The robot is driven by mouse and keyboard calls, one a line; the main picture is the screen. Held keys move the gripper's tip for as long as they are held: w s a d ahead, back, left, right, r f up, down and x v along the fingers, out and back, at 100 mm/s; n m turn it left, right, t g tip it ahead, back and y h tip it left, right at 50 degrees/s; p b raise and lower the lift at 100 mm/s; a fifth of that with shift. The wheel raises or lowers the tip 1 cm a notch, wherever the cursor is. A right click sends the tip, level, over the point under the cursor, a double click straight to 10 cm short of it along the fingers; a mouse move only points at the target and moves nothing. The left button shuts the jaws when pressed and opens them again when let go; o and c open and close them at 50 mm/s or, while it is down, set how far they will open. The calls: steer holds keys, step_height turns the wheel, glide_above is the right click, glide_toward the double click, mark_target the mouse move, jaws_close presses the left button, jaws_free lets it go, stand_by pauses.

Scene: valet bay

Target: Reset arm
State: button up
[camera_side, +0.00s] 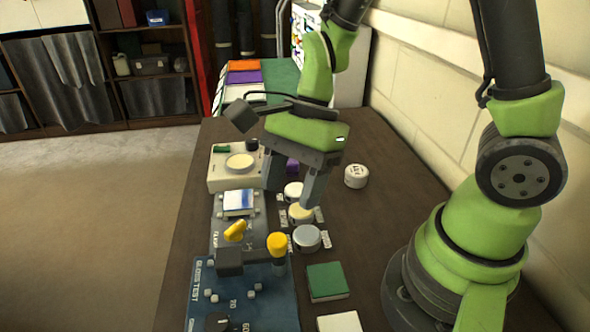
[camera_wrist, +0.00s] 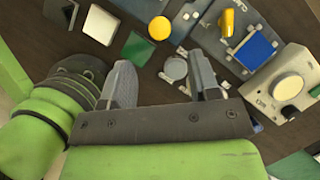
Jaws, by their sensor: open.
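My gripper (camera_side: 293,192) is open, pointing down above the table beside a row of round tins. It also shows in the wrist view (camera_wrist: 160,64), with its two fingers spread and nothing held between them. In the side view the row has a white tin (camera_side: 293,190), a yellow-topped tin (camera_side: 300,214) and a grey-topped tin (camera_side: 306,238). The fingers partly cover the row there. In the wrist view a grey round top (camera_wrist: 175,68) shows between the fingers.
A white tin (camera_side: 356,176) stands apart at right. A beige device (camera_side: 224,178), a blue-and-white pad (camera_side: 238,201) and a blue gloss test board (camera_side: 258,307) line the left side. A yellow-topped post (camera_side: 277,244) stands up nearby. Green (camera_side: 326,281) and white (camera_side: 340,323) squares lie in front.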

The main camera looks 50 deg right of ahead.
steer(key=shift+v, duration=0.8)
steer(key=s+d+r+n+t+h, duration=0.2)
steer(key=s+d+r+n+t, duration=0.2)
steer(key=r+n, duration=0.9)
steer(key=s+n+t, duration=0.1)
steer(key=s+t, duration=0.2)
steer(key=s, duration=0.1)
steer(key=shift+s+d+h, duration=0.15)
steer(key=shift+d+h, duration=0.1)
steer(key=shift+h, duration=0.05)
